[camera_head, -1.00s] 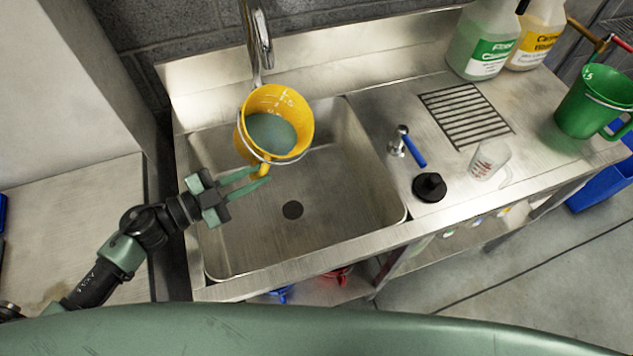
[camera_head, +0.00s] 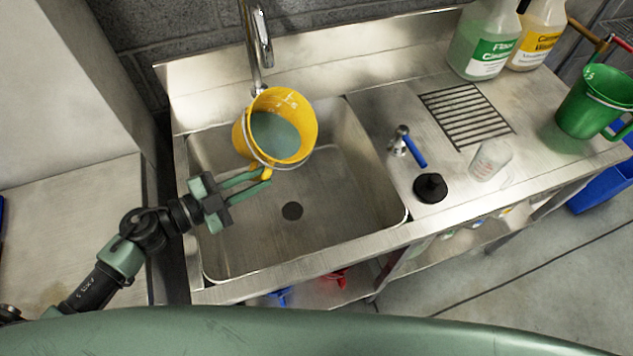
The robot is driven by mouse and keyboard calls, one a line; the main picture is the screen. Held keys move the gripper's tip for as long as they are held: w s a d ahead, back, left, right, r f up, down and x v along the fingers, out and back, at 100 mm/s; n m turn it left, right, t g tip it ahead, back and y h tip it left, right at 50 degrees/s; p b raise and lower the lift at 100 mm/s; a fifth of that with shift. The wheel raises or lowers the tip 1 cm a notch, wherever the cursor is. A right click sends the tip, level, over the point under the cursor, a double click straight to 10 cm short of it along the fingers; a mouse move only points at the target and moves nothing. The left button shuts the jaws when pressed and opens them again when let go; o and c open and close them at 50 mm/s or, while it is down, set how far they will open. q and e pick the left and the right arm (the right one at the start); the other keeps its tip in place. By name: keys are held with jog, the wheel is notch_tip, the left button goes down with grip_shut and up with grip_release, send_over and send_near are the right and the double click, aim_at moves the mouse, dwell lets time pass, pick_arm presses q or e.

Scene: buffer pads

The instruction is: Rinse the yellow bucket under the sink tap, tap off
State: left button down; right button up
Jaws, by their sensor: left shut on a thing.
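The yellow bucket (camera_head: 298,111) is held over the left back part of the sink basin (camera_head: 345,215), tilted a little, with greyish-blue liquid inside. My left gripper (camera_head: 262,179) is shut on the bucket's yellow handle at its front lower side. The tap's chrome spout (camera_head: 257,45) comes down behind and just above the bucket. No stream of water shows from it. The tap lever with a blue handle (camera_head: 413,148) stands on the counter right of the basin. My right gripper is not in view.
A black plug (camera_head: 430,187), a clear measuring cup (camera_head: 490,160) and a drain grate (camera_head: 465,115) are on the right counter. A green jug (camera_head: 590,105) and two labelled bottles (camera_head: 487,45) stand farther right and back. The basin floor is clear around the drain.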

pick_arm(q)
jog(key=shift+s, duration=0.1)
jog(key=shift+f+m+b, duration=0.2)
jog(key=shift+m+b, duration=0.1)
jog(key=shift+f+m+y+b, duration=0.3)
jog(key=shift+f+m+b, duration=0.1)
jog(key=shift+f+b, duration=0.25)
jog(key=shift+f+m+t+y+b, duration=0.3)
jog(key=shift+f+m+b, duration=0.2)
jog(key=shift+f+b, duration=0.3)
jog(key=shift+f+m+b, duration=0.4)
jog(key=shift+f+b, duration=0.05)
jog(key=shift+f, duration=0.15)
dwell(0.5)
jog(key=shift+r+p, duration=0.15)
jog(key=shift+p, duration=0.25)
